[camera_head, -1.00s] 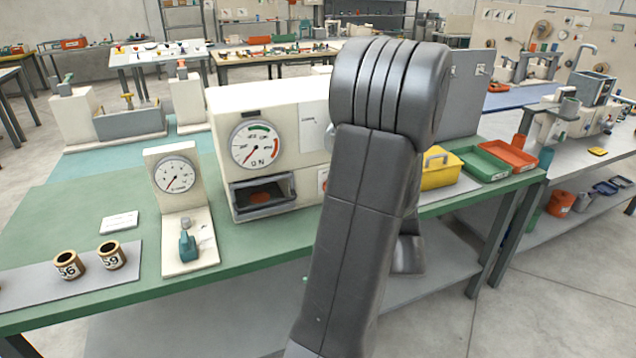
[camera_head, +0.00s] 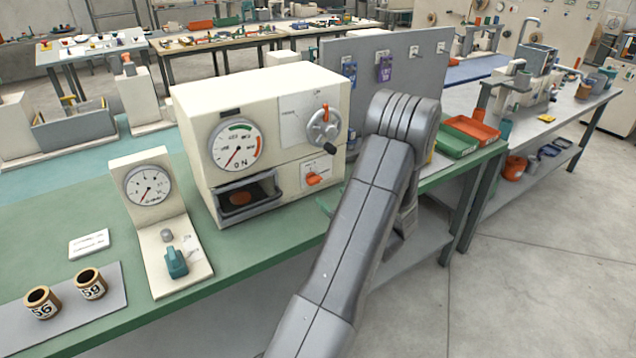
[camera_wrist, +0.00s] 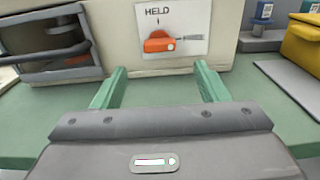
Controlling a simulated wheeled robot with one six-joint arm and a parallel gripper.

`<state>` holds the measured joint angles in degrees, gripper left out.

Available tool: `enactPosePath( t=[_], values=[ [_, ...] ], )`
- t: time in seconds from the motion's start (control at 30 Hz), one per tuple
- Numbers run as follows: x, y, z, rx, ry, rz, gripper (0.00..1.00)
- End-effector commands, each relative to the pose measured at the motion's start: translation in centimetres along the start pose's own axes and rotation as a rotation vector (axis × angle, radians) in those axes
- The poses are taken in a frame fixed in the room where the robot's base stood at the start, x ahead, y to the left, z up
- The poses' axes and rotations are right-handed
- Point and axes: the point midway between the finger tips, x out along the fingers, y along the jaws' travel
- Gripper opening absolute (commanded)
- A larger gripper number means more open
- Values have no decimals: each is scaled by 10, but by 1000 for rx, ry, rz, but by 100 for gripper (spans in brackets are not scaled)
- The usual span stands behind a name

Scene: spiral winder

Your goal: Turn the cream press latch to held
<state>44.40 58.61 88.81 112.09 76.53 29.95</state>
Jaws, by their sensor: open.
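The cream press (camera_head: 262,118) stands on the green bench, with a dial gauge and an open drawer-like recess on its front. Its orange latch (camera_head: 318,178) sits on a white plate at the lower right of the front. In the wrist view the latch (camera_wrist: 160,43) lies roughly sideways under the word HELD, with a short mark above it. A grey pointer shows at its right. My gripper (camera_wrist: 157,85) is open and empty, its two green fingers apart, in front of and below the latch.
A knob with a dark handle (camera_head: 323,130) is above the latch. A small gauge stand (camera_head: 150,190) with a teal lever is at the left. Two numbered cups (camera_head: 90,283) stand on a grey mat. A yellow box (camera_wrist: 303,45) is right of the press.

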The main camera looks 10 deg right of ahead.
Motion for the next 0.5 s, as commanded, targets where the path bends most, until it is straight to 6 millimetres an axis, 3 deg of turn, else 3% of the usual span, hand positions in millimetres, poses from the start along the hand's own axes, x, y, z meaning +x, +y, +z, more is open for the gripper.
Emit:
enactPosePath(
  t=[0.2,0.5],
  values=[
    [47,1,2,0,1,4,67],
    [80,1,1,0,0,1,67]
  ],
)
